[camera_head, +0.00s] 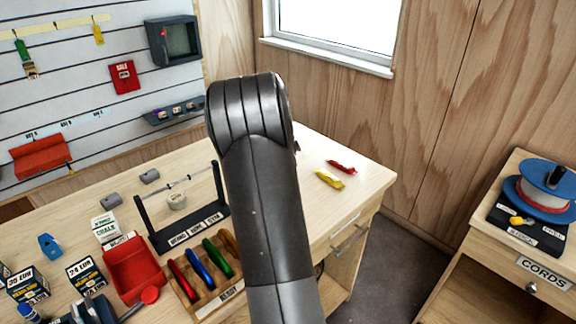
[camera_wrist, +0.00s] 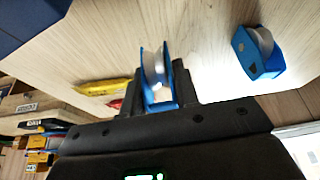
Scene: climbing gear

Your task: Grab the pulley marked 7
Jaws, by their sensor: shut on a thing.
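In the wrist view a blue pulley (camera_wrist: 153,84) with a white wheel sits between the two dark fingers of my gripper (camera_wrist: 158,76), which is shut on it. No number can be read on it. A second blue pulley (camera_wrist: 258,52) with a pale wheel and a dark mark stands apart on the pale wooden bench, to the right. In the head view my arm hides my gripper and the held pulley. A blue piece that looks like a pulley (camera_head: 49,246) lies at the left of the bench.
A yellow piece (camera_head: 329,180) and a red piece (camera_head: 341,166) lie on the bench right of my arm. Left of it are a rack of coloured carabiners (camera_head: 213,259), a black stand (camera_head: 185,234) and a red bin (camera_head: 137,268). A cord spool (camera_head: 545,187) stands on the right cabinet.

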